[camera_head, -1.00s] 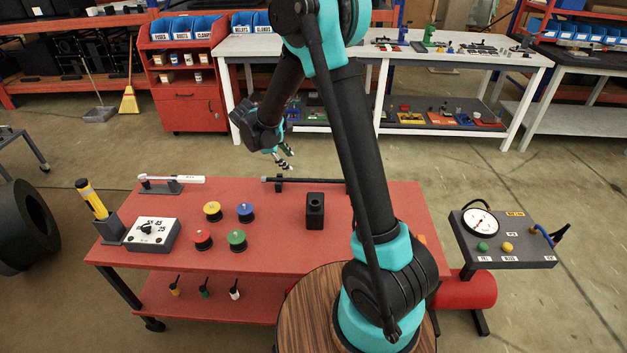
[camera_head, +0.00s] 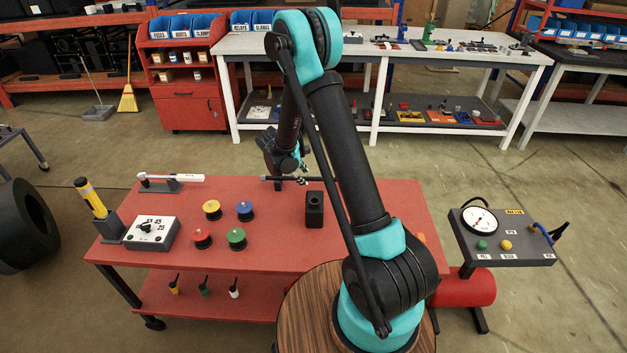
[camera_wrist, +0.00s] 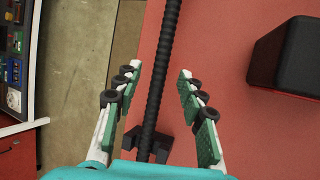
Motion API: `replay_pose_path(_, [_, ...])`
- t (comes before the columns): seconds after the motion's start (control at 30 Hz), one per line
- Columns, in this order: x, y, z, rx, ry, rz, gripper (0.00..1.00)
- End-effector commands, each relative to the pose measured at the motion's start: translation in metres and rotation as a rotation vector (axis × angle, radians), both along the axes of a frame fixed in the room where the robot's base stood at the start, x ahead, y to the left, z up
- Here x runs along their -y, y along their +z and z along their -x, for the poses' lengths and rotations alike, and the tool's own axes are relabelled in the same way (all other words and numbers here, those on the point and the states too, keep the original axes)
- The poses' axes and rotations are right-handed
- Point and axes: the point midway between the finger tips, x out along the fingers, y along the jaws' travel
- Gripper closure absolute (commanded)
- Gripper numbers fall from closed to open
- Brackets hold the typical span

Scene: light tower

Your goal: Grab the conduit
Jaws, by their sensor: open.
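The conduit (camera_wrist: 159,75) is a black ribbed rod. In the wrist view it runs lengthwise between the two fingers of my gripper (camera_wrist: 155,95), with a gap on each side. My gripper is open and holds nothing. A dark bracket (camera_wrist: 148,146) supports the conduit near the gripper's palm. In the head view my gripper (camera_head: 300,180) is at the far edge of the red table (camera_head: 180,265), over the conduit's place. My arm and gripper hide most of the conduit there, and its left end (camera_head: 266,178) shows.
A black block (camera_head: 314,209) with a hole stands on the table, right of the conduit in the wrist view (camera_wrist: 290,62). Several coloured spools (camera_head: 237,237), a dial box (camera_head: 151,232) and a white-handled tool (camera_head: 175,178) stand to the left.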

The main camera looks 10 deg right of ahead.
Motion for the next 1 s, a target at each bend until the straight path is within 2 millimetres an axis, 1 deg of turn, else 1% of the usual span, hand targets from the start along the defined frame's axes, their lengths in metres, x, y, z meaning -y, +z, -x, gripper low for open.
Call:
replay_pose_path(0.03, [0.0027, -0.0048, -0.0014, 0.0, -0.001, 0.0, 0.6])
replay_pose_path(0.13, [0.005, -0.0103, -0.0033, 0.0, -0.001, 0.0, 0.6])
replay_pose_path(0.37, [0.0057, -0.0112, -0.0034, 0.0, 0.0, 0.0, 0.6])
replay_pose_path(0.47, [0.0056, -0.0111, -0.0034, 0.0, 0.0, 0.0, 0.7])
replay_pose_path(0.7, [0.0056, -0.011, -0.0033, 0.0, 0.0, 0.0, 1.0])
replay_pose_path(1.0, [0.0056, -0.0109, -0.0034, 0.0, 0.0, 0.0, 1.0])
